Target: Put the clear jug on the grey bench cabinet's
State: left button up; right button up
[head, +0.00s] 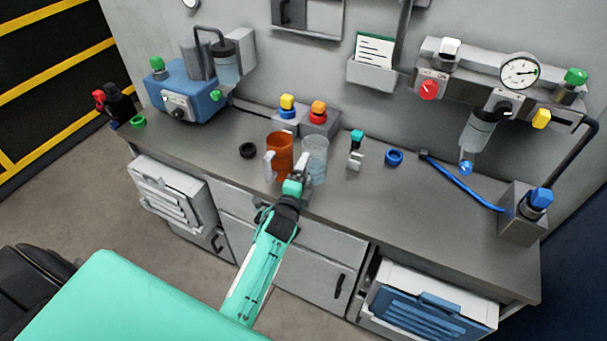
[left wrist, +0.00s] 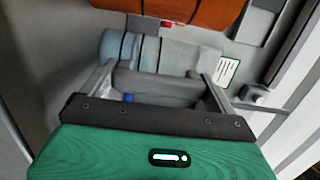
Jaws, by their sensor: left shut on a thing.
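The clear jug (head: 316,156) stands upright at the front middle of the grey bench (head: 420,210), right of an orange jug (head: 280,152). My left gripper (head: 298,183) reaches in from the front and is shut on the clear jug's handle. In the left wrist view the jug's clear body (left wrist: 165,50) lies just beyond the fingers, with the grey handle (left wrist: 158,84) between them. I cannot tell whether the jug's base touches the bench. The gripper partly hides the jug's lower left side. My right gripper is out of view.
The orange jug also shows close by in the left wrist view (left wrist: 195,10). A black ring (head: 247,150), a small teal-topped fitting (head: 356,150) and a blue ring (head: 394,157) lie around. A blue machine (head: 185,92) stands left. The bench's front right is clear.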

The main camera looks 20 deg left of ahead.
pick_arm(q)
jog(key=o, duration=0.9)
jog(key=shift+f, duration=0.1)
jog(key=shift+r+p, duration=0.3)
jog(key=shift+s+d+f+b, duration=0.15)
jog(key=shift+s+b, duration=0.3)
jog(key=shift+s, duration=1.55)
jog(key=shift+s+d+r+b, duration=0.1)
jog(key=shift+s+d+b, duration=0.3)
jog(key=shift+s, duration=1.6)
jog(key=shift+s+d+f+b, duration=0.1)
jog(key=shift+s+b, duration=0.45)
jog(key=shift+s, duration=1.45)
